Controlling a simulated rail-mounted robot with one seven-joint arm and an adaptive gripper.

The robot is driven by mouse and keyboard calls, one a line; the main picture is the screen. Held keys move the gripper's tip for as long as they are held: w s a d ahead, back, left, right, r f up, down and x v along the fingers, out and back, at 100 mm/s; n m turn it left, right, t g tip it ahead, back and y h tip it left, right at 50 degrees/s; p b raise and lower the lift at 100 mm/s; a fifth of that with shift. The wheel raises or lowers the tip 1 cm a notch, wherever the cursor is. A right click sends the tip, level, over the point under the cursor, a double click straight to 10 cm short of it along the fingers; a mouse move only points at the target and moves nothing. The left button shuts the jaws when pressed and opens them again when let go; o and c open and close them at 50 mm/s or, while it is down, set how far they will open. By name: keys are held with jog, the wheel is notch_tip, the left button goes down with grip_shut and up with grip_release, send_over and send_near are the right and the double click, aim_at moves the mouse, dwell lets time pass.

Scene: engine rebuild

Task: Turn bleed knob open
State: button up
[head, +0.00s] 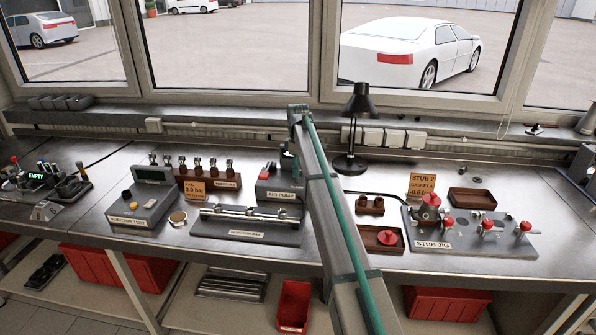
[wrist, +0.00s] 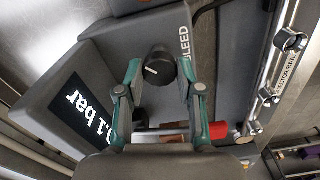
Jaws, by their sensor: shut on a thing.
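In the wrist view my gripper (wrist: 158,70) has its two teal fingers on either side of the black bleed knob (wrist: 159,66), closed on it. The knob's white pointer line is tilted. The word BLEED is printed beside it on the grey air pump (wrist: 110,45). The pump's dark display (wrist: 76,107) reads about 0.1 bar, upside down in this view. In the head view the air pump (head: 277,193) stands at the middle of the bench, left of my arm. The knob is hidden there, and my gripper is mostly hidden behind my arm.
The injector rail (head: 246,224) lies in front of the pump, and shows at the right in the wrist view (wrist: 288,45). The injector tester (head: 145,203) stands left. A black lamp (head: 356,125) and stub jig (head: 465,237) are to the right.

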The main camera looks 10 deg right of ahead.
jog(key=m, duration=0.4)
jog(key=shift+m+b, duration=0.3)
jog(key=m, duration=0.4)
jog(key=shift+m, duration=0.3)
jog(key=o, duration=1.2)
jog(key=shift+c, duration=0.2)
notch_tip(320, 180, up, 12)
